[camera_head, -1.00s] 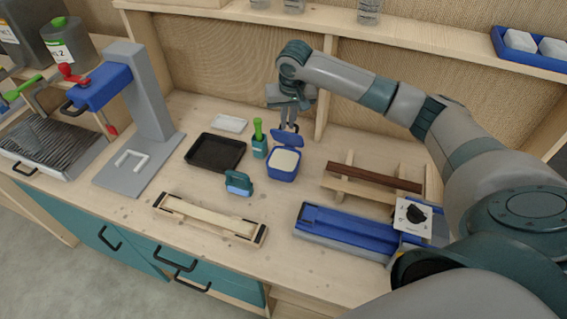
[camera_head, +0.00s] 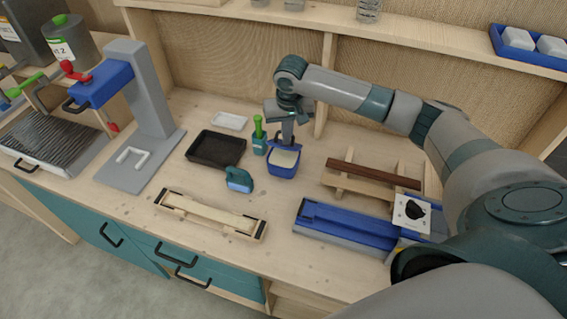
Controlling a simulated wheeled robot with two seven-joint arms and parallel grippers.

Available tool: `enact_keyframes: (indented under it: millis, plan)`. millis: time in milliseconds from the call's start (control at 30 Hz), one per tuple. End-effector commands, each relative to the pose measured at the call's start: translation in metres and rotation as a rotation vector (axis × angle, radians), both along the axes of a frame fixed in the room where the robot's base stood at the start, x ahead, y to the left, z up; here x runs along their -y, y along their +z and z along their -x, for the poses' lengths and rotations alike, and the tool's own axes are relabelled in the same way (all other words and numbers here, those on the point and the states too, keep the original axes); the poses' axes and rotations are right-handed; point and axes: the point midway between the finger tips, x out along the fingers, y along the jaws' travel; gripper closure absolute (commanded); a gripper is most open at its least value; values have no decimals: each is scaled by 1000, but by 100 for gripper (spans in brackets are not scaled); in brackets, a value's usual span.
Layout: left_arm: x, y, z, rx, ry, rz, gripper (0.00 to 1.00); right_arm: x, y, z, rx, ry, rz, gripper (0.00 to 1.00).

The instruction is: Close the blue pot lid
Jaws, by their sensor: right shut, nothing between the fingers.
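The blue pot (camera_head: 283,171) stands on the workbench near the middle. Its cream-coloured contents still show at the top, so it is not covered. The blue lid is at the back of the pot, largely hidden by my right gripper, and its exact angle is hard to tell. My right gripper (camera_head: 287,143) points down at the pot's back edge, at or close to the lid. It is shut with nothing in it. Whether it touches the lid cannot be told. My left gripper is not in view.
A green-handled brush in a holder (camera_head: 259,142) stands just left of the pot. A black tray (camera_head: 215,149) and a teal tool (camera_head: 239,180) are farther left. A wooden rack with a brown bar (camera_head: 374,174) and a blue fixture (camera_head: 345,224) lie to the right.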

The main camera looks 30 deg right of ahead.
Motion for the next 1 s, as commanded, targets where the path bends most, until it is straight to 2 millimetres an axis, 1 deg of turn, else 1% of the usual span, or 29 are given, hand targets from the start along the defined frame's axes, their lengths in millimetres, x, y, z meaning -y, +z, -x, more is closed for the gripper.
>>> enact_keyframes:
  millis: [33,167,367,467,767,1000]
  plan:
    - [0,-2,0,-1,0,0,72,14,-7,-4,11,-21,25,100]
    - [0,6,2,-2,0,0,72,14,0,-4,12,-20,24,100]
    - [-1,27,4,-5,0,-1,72,13,22,-4,13,-20,23,100]
    - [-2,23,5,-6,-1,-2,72,12,28,-6,18,-20,21,100]
    - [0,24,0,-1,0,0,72,7,61,-6,19,-15,15,100]
    - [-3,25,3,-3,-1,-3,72,7,86,-4,16,-14,15,100]
